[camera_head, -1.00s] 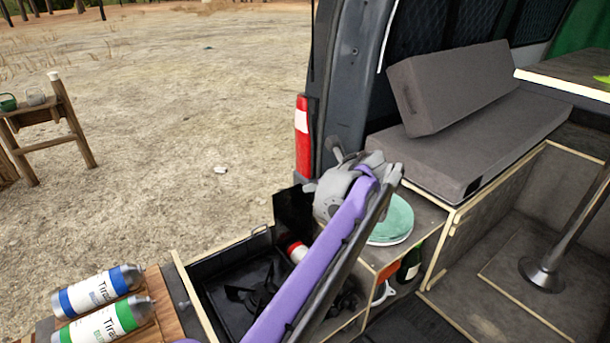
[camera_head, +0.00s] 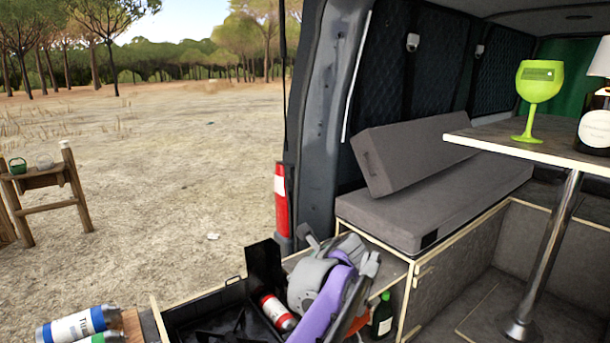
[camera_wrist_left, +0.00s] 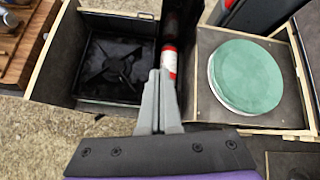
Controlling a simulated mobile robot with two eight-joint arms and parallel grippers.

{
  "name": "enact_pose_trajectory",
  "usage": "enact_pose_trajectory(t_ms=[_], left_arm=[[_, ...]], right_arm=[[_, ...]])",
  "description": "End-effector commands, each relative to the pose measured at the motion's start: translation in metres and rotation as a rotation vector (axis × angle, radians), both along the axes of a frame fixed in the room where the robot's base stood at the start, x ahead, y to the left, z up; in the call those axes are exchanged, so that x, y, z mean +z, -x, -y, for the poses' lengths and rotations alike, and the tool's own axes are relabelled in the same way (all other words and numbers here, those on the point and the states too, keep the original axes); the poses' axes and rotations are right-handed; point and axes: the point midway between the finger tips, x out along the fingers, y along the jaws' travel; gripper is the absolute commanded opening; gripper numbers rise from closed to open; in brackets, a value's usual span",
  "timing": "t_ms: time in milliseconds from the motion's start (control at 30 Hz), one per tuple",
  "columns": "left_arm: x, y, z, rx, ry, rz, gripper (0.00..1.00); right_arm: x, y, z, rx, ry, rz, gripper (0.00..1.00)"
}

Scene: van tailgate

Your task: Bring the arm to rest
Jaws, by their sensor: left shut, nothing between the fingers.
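My left arm, purple and grey (camera_head: 322,300), rises from the bottom of the head view, in front of the van's rear corner. My right gripper is in neither view.
A red-and-white canister (camera_head: 277,312) lies beside the arm; a dark green bottle (camera_head: 382,315) stands to its right. Labelled bottles (camera_head: 80,326) are at lower left. A table (camera_head: 510,148) holds a green goblet (camera_head: 539,95). Open ground (camera_head: 150,210) lies left.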

Motion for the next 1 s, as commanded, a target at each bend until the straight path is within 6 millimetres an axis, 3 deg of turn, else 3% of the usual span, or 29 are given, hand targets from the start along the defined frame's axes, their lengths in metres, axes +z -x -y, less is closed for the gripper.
enact_pose_trajectory(t_ms=[33, 267, 500, 700, 800, 1000], left_arm=[[-0.003, 0.010, -0.017, 0.058, 0.061, 0.014, 0.00], [-0.033, 0.079, -0.080, 0.408, 0.429, 0.105, 0.00], [-0.090, 0.188, -0.136, 0.945, 0.902, 0.245, 0.00], [-0.149, 0.276, -0.156, 1.415, 1.258, 0.365, 0.00], [-0.174, 0.307, -0.158, 1.602, 1.388, 0.410, 0.00], [-0.200, 0.336, -0.157, 1.805, 1.522, 0.454, 0.00]], right_arm=[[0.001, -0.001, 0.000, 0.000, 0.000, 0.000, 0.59], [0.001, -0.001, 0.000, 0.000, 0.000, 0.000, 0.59], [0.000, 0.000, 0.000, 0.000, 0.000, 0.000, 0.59], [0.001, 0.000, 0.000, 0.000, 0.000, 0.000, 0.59], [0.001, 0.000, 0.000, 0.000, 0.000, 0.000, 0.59], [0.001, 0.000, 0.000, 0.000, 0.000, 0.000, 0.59]])
